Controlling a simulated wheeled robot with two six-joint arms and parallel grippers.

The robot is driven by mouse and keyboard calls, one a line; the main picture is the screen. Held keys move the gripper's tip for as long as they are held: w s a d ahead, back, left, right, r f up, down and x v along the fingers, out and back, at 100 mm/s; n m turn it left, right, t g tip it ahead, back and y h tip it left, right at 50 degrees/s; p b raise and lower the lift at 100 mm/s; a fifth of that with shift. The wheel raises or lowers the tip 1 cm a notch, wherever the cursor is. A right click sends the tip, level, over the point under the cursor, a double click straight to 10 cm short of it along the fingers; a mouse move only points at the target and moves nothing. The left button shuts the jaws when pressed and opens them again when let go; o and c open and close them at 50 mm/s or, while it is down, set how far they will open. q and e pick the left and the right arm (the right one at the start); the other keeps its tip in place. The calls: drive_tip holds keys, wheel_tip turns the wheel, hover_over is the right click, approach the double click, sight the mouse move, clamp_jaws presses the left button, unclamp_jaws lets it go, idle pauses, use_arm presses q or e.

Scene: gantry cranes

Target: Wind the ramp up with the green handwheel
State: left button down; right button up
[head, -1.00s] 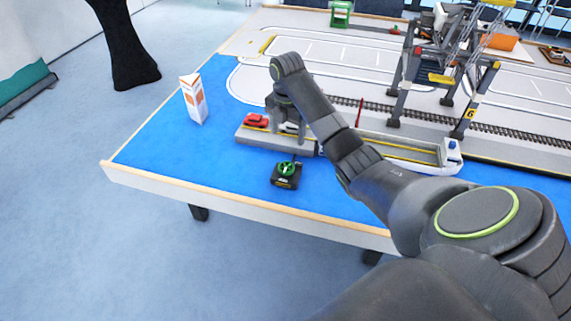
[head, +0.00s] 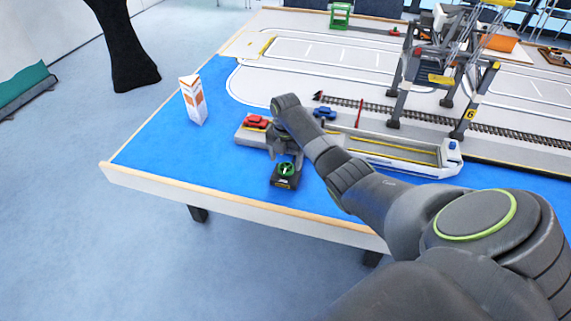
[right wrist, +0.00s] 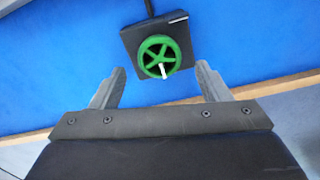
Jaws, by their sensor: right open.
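The green handwheel (head: 286,169) sits on a small black box (head: 284,182) on the blue table near its front edge. In the right wrist view the spoked handwheel (right wrist: 159,57) has a pale crank knob, and the black box (right wrist: 131,42) is behind it. My right gripper (head: 285,157) is above and just behind the handwheel in the head view. In the right wrist view its two fingers (right wrist: 160,80) are spread, with the wheel between and beyond their tips, not gripped. The ramp is not clearly distinguishable, partly behind my right arm. My left gripper does not show.
A grey quay with a red car (head: 256,121) stands behind the box. A blue car (head: 325,113) and a long ship (head: 400,157) are to the right. A white and orange carton (head: 193,100) stands at left. Gantry cranes rise at back right. Blue surface left of the box is clear.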

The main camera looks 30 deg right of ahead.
sight(285, 168)
drive_tip(key=shift+f, duration=1.5)
drive_tip(key=c, duration=1)
